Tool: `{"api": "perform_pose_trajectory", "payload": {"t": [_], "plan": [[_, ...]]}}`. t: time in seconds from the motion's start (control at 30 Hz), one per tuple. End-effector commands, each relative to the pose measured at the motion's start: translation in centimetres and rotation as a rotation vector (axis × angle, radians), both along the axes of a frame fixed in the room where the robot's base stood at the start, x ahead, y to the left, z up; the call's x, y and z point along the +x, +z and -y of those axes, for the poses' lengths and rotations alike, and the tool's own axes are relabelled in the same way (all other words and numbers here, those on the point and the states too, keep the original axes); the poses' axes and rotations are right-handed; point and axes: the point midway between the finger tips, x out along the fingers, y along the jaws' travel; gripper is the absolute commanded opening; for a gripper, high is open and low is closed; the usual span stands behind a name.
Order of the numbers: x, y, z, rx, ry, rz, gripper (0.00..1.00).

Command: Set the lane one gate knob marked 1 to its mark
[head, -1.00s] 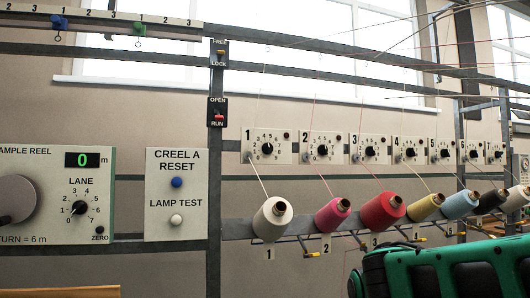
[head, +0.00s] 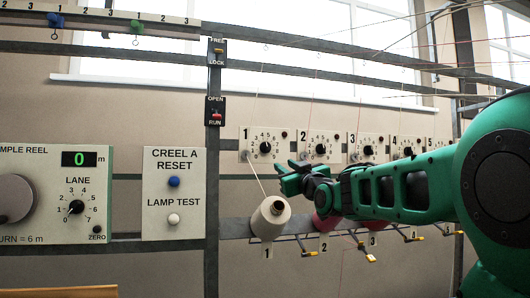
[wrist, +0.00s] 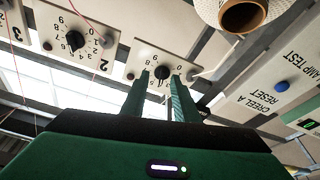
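The lane one gate knob (head: 265,147) is a round black knob on a white plate marked 1, with a number dial around it. In the wrist view the same knob (wrist: 163,72) shows upside down, beyond and between my fingertips. Which number its pointer is at is too small to tell. My gripper (head: 280,176) is open, its two fingers apart and empty in the wrist view (wrist: 160,78). In the head view it shows just below and right of plate 1, and the knob is not covered. It does not appear to touch the knob.
Plate 2 with its knob (head: 320,149) is close on the right. A white yarn cone (head: 270,217) stands below, its thread (head: 257,178) running up to plate 1. The creel reset panel (head: 174,194) is to the left. My arm partly hides the other cones.

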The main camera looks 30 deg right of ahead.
Motion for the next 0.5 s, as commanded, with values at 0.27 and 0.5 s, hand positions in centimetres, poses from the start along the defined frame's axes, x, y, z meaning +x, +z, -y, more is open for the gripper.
{"api": "perform_pose_trajectory", "payload": {"t": [0.27,0.5], "plan": [[0.8,3.4,-1.5,-0.02,0.038,0.111,0.27],[4.2,4.7,-0.6,-0.02,0.033,0.107,0.27]]}}
